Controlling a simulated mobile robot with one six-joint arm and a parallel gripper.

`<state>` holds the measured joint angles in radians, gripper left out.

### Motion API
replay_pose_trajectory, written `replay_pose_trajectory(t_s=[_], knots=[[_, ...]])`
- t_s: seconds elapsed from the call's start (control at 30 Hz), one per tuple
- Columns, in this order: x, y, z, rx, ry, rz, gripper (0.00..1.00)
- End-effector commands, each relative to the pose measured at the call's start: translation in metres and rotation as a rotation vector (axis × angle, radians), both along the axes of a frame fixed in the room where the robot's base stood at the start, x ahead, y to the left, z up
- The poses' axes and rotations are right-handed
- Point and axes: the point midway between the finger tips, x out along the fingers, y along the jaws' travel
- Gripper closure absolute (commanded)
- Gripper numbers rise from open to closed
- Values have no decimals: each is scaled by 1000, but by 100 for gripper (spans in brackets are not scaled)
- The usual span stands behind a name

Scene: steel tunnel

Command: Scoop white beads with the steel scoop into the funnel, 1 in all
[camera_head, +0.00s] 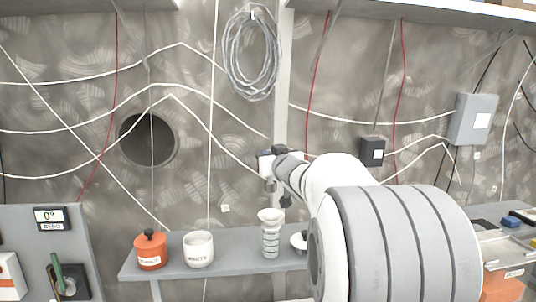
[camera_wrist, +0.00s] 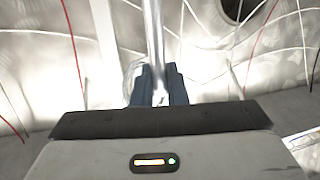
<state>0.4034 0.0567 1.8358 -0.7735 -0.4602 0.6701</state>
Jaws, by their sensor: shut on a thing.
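In the wrist view, my gripper (camera_wrist: 158,92) is shut on the steel scoop, whose bright handle (camera_wrist: 154,35) stands up between the dark fingers. The scoop's bowl cannot be made out. In the head view, my gripper (camera_head: 268,164) is raised above the shelf, over the white funnel (camera_head: 270,215) and apart from it. The funnel is upright on a pale ribbed vessel. A white cup (camera_head: 198,250) with dark lettering stands to its left on the shelf. No beads can be made out in either view.
The grey shelf (camera_head: 225,268) also carries an orange pot (camera_head: 150,256) with a black knob at left. A small white dish (camera_head: 299,241) is partly hidden by my arm. A panel (camera_head: 50,240) stands at far left. Cables hang along the steel wall behind.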

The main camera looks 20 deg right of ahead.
Motion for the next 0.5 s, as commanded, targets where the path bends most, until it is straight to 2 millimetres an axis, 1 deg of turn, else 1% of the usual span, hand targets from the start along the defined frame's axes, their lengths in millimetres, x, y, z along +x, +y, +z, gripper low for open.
replay_pose_trajectory(t_s=[0.33, 0.5], knots=[[-5, 24, -9, -205, -51, 2, 100], [-7, 30, -11, -267, -67, 0, 100]])
